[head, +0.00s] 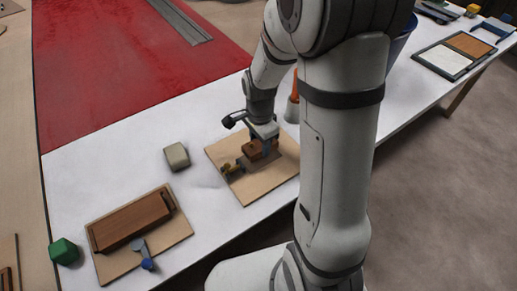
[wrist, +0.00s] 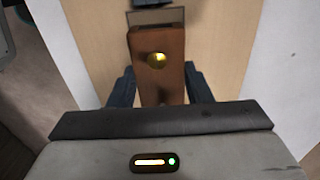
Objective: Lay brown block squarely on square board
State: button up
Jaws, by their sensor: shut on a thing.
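The square board (head: 250,190) is a pale wooden panel lying on the white bench top. My gripper (head: 262,148) is over its middle. The brown block (head: 253,150) is between the fingers in the head view. In the wrist view, my gripper (wrist: 160,88) has its two dark blue fingers on either side of the brown block (wrist: 158,38), which carries a round brass knob. The pale board (wrist: 225,40) shows under and around it. The block looks at or just above the board; whether it touches, I cannot tell.
A small yellowish-brown piece (head: 230,168) sits on the board's left part. A beige block (head: 177,156) lies left of the board. Another board (head: 178,232) holds a long brown piece (head: 130,222) and a blue-ended tool (head: 146,262). A green block (head: 64,252) stands beside it.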

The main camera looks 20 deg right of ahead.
aim_at(260, 144)
jog(key=shift+s+f, duration=0.15)
jog(key=shift+f, duration=1.4)
jog(key=shift+f, duration=0.1)
jog(key=shift+f+b, duration=0.15)
jog(key=shift+b, duration=0.2)
jog(key=o, duration=1)
jog(key=shift+o, duration=0.2)
